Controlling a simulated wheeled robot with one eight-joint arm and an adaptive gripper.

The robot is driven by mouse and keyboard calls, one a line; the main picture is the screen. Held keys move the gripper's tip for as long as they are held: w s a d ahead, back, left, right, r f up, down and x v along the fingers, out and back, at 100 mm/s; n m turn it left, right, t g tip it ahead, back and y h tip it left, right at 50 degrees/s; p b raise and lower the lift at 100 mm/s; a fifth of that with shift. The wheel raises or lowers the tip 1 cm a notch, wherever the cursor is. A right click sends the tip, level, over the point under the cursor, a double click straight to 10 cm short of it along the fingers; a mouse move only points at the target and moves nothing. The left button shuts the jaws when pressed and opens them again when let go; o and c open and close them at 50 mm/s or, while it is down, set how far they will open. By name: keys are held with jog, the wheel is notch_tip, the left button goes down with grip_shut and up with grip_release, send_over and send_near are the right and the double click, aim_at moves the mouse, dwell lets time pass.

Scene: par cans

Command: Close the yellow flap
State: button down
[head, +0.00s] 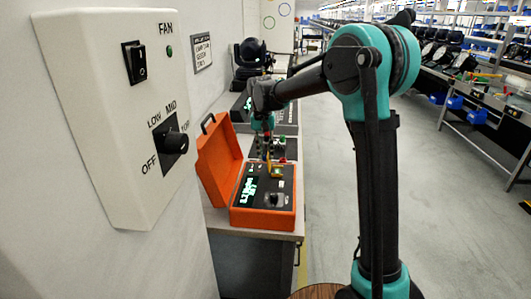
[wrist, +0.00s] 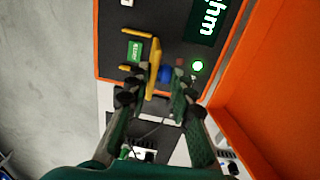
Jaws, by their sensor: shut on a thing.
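The yellow flap (wrist: 154,66) stands raised from the dark panel (wrist: 112,60) of an orange case, beside a blue part (wrist: 165,74). In the head view the flap (head: 277,172) is a small yellow patch at the panel's far edge. My gripper (wrist: 162,80) is at the flap, its fingers on either side and shut on it. In the head view my gripper (head: 267,150) points down over the case. The fingers partly hide the flap's base.
The orange case (head: 262,219) sits on a bench with its lid (head: 217,160) open on the left. A lit display (head: 250,188) and a knob (head: 273,199) are on its panel. A white fan control box (head: 110,110) hangs on the left wall. The aisle on the right is clear.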

aim_at(270, 161)
jog(key=shift+d, duration=0.15)
dwell(0.4)
jog(key=d+y, duration=0.1)
jog(key=y, duration=0.1)
jog(key=d+y, duration=0.1)
jog(key=y, duration=0.1)
jog(key=shift+d+r, duration=0.15)
jog(key=shift+d, duration=0.2)
jog(key=d+y, duration=0.1)
jog(key=y, duration=0.1)
jog(key=d+f+y, duration=0.1)
jog(key=d+y, duration=0.1)
jog(key=shift+y, duration=0.3)
jog(key=d+f+y, duration=0.1)
jog(key=y, duration=0.1)
jog(key=d+f+y, duration=0.1)
jog(key=y, duration=0.1)
jog(key=shift+s+d, duration=0.1)
jog(key=shift+d, duration=0.05)
jog(key=shift+s+d+f+t+y, duration=0.15)
jog(key=shift+f+y, duration=0.25)
jog(key=shift+y, duration=0.4)
jog(key=shift+w+d+f+t+y, duration=0.1)
jog(key=shift+d+f+y, duration=0.3)
jog(key=shift+y, duration=0.4)
jog(key=shift+s+d+f+t+y, duration=0.1)
jog(key=shift+f+y, duration=0.35)
jog(key=shift+y, duration=0.35)
